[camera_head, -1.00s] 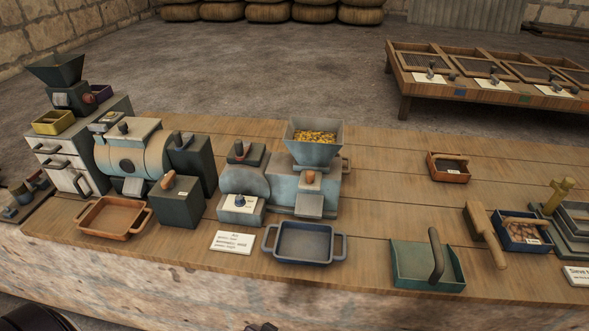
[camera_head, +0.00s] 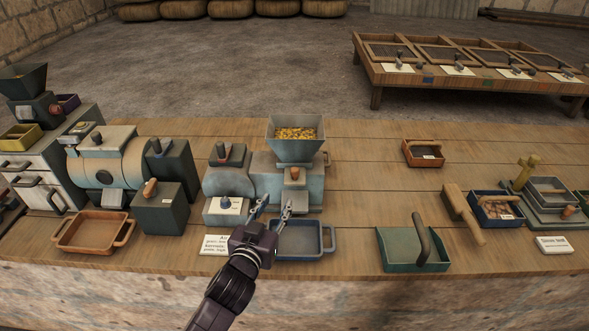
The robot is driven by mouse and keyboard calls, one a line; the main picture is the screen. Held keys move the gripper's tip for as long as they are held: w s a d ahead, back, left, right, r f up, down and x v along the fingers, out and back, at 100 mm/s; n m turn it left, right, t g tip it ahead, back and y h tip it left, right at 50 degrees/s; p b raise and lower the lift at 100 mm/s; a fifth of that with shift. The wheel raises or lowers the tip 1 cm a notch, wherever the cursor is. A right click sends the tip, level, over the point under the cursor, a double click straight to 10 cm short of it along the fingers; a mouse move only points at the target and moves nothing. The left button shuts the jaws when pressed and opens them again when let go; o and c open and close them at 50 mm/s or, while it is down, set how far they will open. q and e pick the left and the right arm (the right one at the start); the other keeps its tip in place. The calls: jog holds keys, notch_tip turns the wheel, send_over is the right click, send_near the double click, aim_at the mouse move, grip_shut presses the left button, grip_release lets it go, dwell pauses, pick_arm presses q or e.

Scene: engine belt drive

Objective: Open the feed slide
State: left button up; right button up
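The grinding mill (camera_head: 250,182) is a pale grey-blue machine with a hopper (camera_head: 296,145) full of yellow grain on top. Below the hopper is a small block with an orange-brown knob (camera_head: 295,174); this may be the feed slide, but I cannot tell its position. My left gripper (camera_head: 276,202) is in front of the mill with its two fingers spread and nothing between them. It is over the left part of the blue tray (camera_head: 311,256) and appears apart from the knob. My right gripper is not in view.
An orange tray (camera_head: 76,246) and a drum machine (camera_head: 108,163) stand left. A green dustpan (camera_head: 399,256), wooden brush (camera_head: 460,212) and blue box (camera_head: 478,205) lie right. The bench (camera_head: 365,185) is bare between mill and dustpan.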

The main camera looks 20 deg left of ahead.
aim_at(293, 172)
pick_arm(q)
jog(key=shift+w+d+r+m+t+h+p, duration=0.1)
jog(key=shift+w+d+r+t+h+p, duration=0.4)
jog(key=shift+w, duration=1.25)
jog(key=shift+w+d+r+m+t+y+b, duration=0.15)
jog(key=shift+w+r, duration=0.7)
jog(key=shift+w, duration=0.85)
jog(key=shift+w+d+r+m+t+h+p, duration=0.25)
jog(key=shift+w+r, duration=0.45)
jog(key=shift+w, duration=1.05)
grip_shut()
